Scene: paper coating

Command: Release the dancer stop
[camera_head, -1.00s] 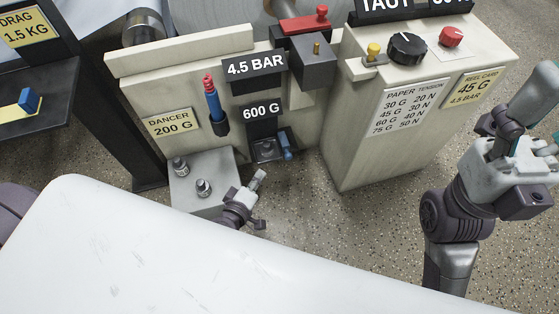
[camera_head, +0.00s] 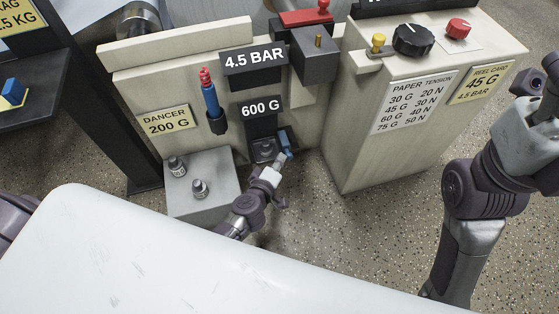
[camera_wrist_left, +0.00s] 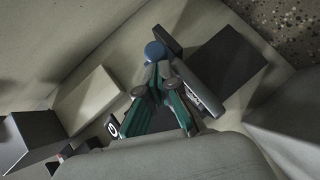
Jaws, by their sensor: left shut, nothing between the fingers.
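The blue lever (camera_head: 285,144) sits beside a dark block (camera_head: 263,150) under the 600 G display (camera_head: 262,109). No label on it reads dancer stop. My left gripper (camera_head: 280,162) is at the lower end of the lever, with its fingers shut and empty. In the left wrist view, the round blue end of the lever (camera_wrist_left: 155,51) shows just beyond my shut fingertips (camera_wrist_left: 158,70). I cannot tell whether they touch it.
A DANCER 200 G label (camera_head: 167,120) and a red-and-blue pen-like tool (camera_head: 210,95) are on the machine front. A grey box with weights (camera_head: 200,208) stands left of my left wrist. A white surface (camera_head: 150,260) fills the foreground. A control cabinet (camera_head: 365,150) stands right.

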